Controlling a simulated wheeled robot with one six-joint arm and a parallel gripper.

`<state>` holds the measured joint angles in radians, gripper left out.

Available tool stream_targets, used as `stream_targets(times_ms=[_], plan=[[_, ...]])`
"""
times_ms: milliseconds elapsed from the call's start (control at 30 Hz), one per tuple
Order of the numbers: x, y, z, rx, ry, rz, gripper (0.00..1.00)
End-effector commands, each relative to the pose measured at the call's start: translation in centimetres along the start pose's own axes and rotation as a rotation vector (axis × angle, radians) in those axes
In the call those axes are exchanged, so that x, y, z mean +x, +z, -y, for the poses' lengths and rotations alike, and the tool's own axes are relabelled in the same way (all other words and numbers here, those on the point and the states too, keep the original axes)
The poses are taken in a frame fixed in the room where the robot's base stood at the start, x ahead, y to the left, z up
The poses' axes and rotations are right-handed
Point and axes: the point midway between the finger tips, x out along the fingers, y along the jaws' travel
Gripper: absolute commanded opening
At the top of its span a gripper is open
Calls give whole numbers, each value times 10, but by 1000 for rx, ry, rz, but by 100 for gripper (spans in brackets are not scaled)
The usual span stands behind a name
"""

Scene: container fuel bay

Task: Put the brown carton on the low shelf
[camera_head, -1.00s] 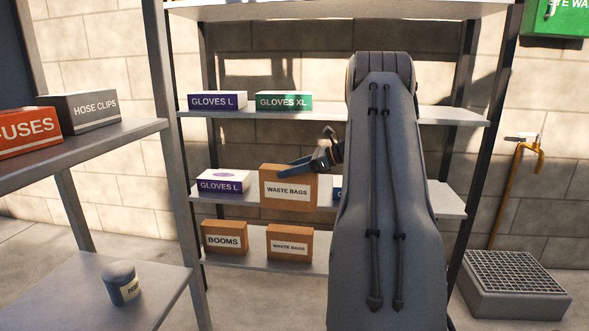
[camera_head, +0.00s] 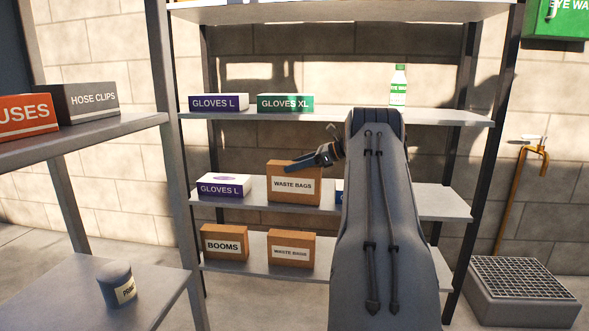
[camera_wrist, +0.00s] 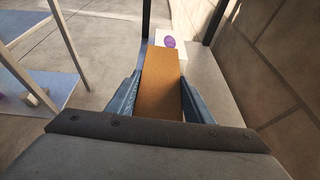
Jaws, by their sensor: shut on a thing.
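The brown carton labelled WASTE BAGS (camera_head: 292,185) is upright in my gripper (camera_head: 303,162), whose fingers close on its upper part. In the wrist view the carton (camera_wrist: 163,80) lies between the two blue fingers (camera_wrist: 160,98). It is at the level of the middle shelf (camera_head: 440,203), right of a white and purple GLOVES L box. I cannot tell whether its underside touches that shelf. The bottom shelf (camera_head: 225,266) below holds a BOOMS carton (camera_head: 224,241) and a smaller WASTE BAGS carton (camera_head: 291,249).
The GLOVES L box (camera_head: 222,186) is left of the held carton. Another box is mostly hidden behind my arm. The shelf above carries GLOVES L (camera_head: 217,103), GLOVES XL (camera_head: 285,103) and a bottle (camera_head: 398,86). A rack post (camera_head: 172,130) and side bench stand left.

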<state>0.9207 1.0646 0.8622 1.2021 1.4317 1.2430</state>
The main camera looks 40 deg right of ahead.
Motion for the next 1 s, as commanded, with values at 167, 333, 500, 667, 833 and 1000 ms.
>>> stream_targets(times_ms=[167,333,500,667,833,1000], plan=[[0,0,0,-2,-1,1,0],[0,0,0,-1,-1,1,0],[1,-2,0,0,0,0,62],[1,-2,0,0,0,0,65],[1,-2,0,-1,-1,0,65],[-11,1,0,0,-2,0,65]])
